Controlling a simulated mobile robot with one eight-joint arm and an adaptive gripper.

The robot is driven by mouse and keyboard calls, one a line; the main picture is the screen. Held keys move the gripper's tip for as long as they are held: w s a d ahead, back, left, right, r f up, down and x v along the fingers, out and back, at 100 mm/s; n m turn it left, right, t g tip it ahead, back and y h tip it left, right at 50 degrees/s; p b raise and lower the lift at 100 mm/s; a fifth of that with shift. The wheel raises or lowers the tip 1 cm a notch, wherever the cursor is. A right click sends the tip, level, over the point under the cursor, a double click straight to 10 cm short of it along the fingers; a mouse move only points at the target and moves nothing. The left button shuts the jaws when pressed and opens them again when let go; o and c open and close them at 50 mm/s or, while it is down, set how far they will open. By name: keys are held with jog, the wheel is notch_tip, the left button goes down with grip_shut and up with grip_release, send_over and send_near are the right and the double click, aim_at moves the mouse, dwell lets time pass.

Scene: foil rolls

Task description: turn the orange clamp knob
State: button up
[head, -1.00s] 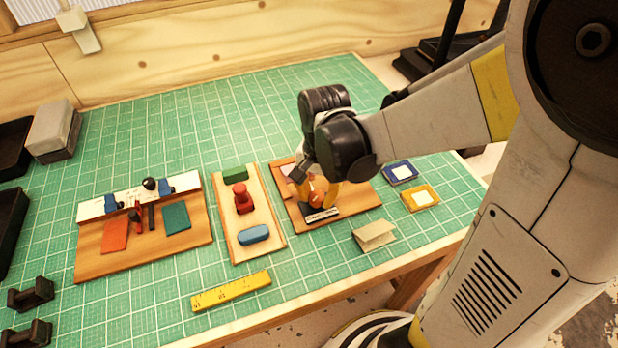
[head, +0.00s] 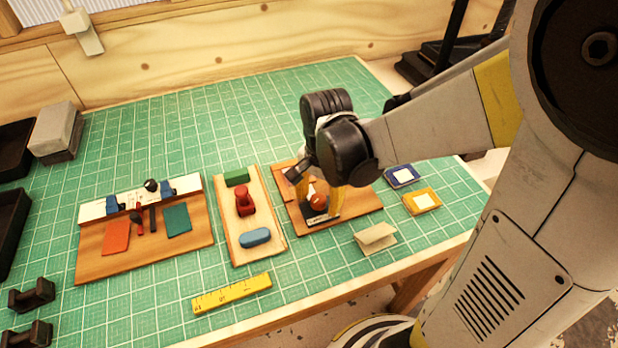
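The orange clamp knob (head: 318,202) stands on a wooden board (head: 362,203) at the right of the green mat, with a black-and-white labelled plate (head: 322,221) at its foot. My gripper (head: 320,203) reaches down over this board from the upper right. Its two yellow fingers are spread, one to the left and one to the right of the knob. The fingers look apart from the knob, but contact is hard to judge at this size. The gripper body hides the back of the board.
Left of it is a board with a red knob (head: 244,199), a green block and a blue block (head: 255,238). A folded beige card (head: 376,238), blue and yellow framed tiles (head: 421,201) and a yellow ruler (head: 231,293) lie nearby. The back of the mat is clear.

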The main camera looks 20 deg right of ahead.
notch_tip(320, 180, up, 12)
dwell(0.7)
jog(key=shift+s+d, duration=0.1)
jog(key=n+t+b, duration=0.2)
jog(key=n+t, duration=0.5)
jog(key=n, duration=0.3)
send_near(322, 204)
jog(key=w+r, duration=0.2)
jog(key=shift+w+r, duration=0.1)
jog(key=shift+r, duration=0.2)
